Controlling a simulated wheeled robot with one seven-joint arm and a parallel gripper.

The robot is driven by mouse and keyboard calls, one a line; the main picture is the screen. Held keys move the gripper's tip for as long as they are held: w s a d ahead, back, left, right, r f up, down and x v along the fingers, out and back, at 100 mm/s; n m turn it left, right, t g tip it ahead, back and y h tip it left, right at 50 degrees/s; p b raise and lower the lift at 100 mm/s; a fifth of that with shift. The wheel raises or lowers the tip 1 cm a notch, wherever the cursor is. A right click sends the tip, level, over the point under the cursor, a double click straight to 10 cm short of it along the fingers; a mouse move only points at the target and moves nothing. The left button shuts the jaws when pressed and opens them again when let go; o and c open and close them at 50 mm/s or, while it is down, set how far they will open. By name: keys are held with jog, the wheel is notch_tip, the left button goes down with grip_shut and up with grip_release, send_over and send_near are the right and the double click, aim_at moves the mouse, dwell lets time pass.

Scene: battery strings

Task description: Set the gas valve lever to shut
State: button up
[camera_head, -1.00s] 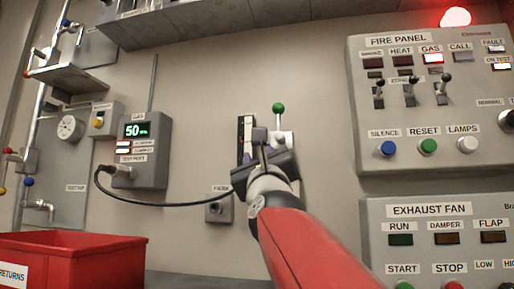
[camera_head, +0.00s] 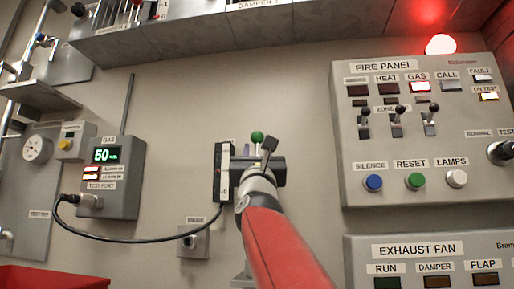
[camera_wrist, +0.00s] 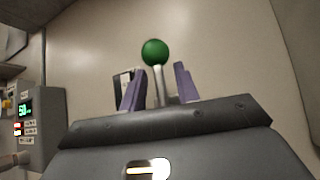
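A lever with a green ball knob (camera_head: 257,137) stands upright on the wall, just beyond my gripper (camera_head: 258,152). Its label is not readable, and its base is hidden behind my gripper. In the wrist view the green knob (camera_wrist: 155,52) is above a pale metal stalk. My gripper (camera_wrist: 160,72) shows two purple fingers spread apart there, one on each side of the stalk, with gaps on both sides. I cannot tell how deep the stalk sits between them.
A narrow black-and-white gauge (camera_head: 223,172) is close left of the lever. The gas test box (camera_head: 112,178) reads 50, and its black cable hangs across the wall. The fire panel (camera_head: 430,140) with its GAS lamp lit and the exhaust fan panel (camera_head: 430,265) are at right.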

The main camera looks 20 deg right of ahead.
grip_shut()
